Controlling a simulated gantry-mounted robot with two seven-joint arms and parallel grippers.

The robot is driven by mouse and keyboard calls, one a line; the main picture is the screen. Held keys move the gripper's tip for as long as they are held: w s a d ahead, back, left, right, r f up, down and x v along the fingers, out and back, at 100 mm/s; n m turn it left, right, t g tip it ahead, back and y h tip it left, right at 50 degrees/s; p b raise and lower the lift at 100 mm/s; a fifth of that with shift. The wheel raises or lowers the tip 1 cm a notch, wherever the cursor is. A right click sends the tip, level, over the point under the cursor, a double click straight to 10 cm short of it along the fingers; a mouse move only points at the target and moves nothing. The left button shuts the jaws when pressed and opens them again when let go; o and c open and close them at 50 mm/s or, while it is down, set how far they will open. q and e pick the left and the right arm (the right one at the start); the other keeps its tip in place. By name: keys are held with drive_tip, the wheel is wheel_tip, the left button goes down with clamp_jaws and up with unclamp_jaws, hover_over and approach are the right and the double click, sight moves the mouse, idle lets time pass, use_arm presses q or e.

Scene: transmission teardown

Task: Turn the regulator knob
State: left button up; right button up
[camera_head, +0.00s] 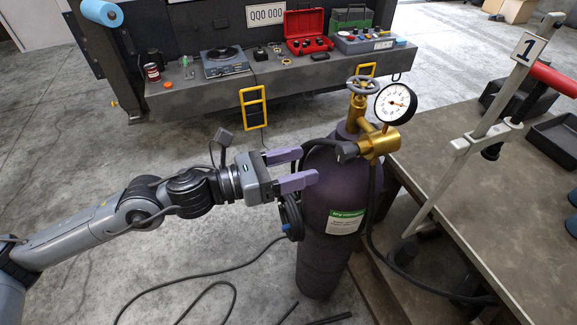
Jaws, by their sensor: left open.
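A purple gas cylinder (325,255) stands upright in the middle of the head view. A brass regulator (379,143) with a round white gauge (396,103) is mounted at its top. A dark knob-like part (346,150) sticks out of the regulator toward the left. A grey valve handwheel (362,85) tops the brass valve. My left gripper (309,167) is open, its two purple fingers pointing right, left of the dark part. Nothing shows between the fingers. In the picture they overlap the cylinder's shoulder; I cannot tell whether they touch it. My right gripper is not in view.
A workbench (480,180) stands close on the right, with a clamp stand (460,145) and black trays (555,140). A grey bench (200,97) behind holds a red case (304,28) and instruments. Black hoses (190,275) lie on the floor.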

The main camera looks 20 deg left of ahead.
use_arm(q)
drive_tip(key=shift+s+a, duration=0.5)
